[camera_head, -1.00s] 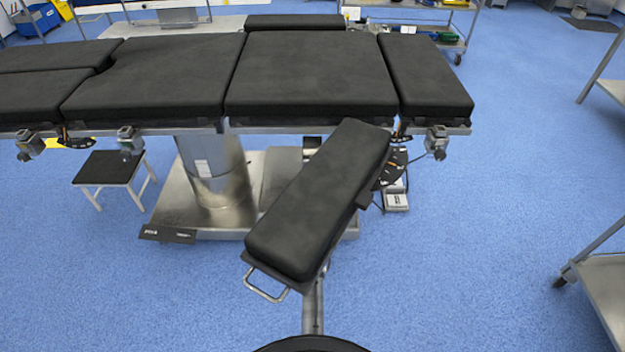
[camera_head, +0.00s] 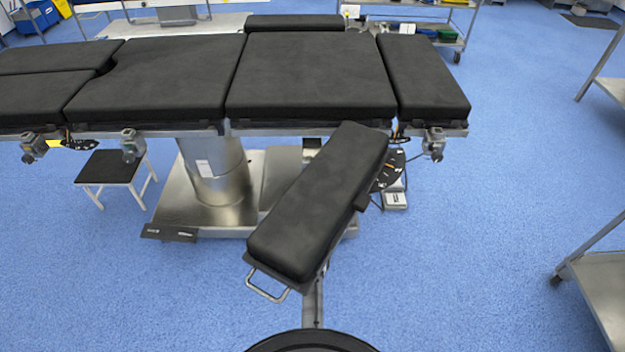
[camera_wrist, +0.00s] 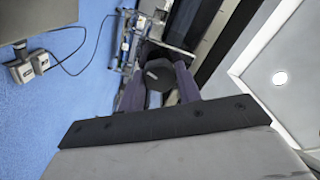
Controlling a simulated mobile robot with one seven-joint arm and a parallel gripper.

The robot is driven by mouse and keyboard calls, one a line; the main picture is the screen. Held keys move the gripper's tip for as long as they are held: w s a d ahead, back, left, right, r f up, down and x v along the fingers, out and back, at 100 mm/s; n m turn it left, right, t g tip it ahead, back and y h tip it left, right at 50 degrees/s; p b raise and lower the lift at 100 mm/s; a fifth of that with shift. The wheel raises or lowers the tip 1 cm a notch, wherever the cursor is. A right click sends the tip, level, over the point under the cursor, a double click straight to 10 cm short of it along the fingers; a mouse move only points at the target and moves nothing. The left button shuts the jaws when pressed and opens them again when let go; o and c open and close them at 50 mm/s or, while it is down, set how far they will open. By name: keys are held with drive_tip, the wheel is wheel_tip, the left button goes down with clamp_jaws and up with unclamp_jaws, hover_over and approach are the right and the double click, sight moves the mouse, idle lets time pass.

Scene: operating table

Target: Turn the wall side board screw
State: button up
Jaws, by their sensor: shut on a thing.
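The black padded side board (camera_head: 320,205) slants from the near edge of the operating table (camera_head: 310,80) toward me in the head view. It has a metal loop handle (camera_head: 268,287) at its near end. In the wrist view, the two dark fingers of my gripper (camera_wrist: 160,74) are shut on a dark, blunt-ended knob (camera_wrist: 158,72), which looks like the screw. The fingers press on it from both sides. In the head view, the board hides my gripper and the knob; only a grey link of my arm shows below the board.
Rail clamps (camera_head: 433,144) hang along the table's near edge. A black step stool (camera_head: 108,168) stands at the left, and a pedal box (camera_head: 396,200) with a cable lies right of the board. A metal cart (camera_head: 600,275) stands at the right. Blue floor between is clear.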

drive_tip(key=shift+w+r+m, duration=0.1)
drive_tip(key=shift+r+m, duration=0.15)
drive_tip(key=shift+m, duration=0.05)
drive_tip(key=o, duration=0.8)
drive_tip(key=shift+o, duration=1)
drive_tip(key=shift+f, duration=0.15)
drive_tip(key=shift+f, duration=0.1)
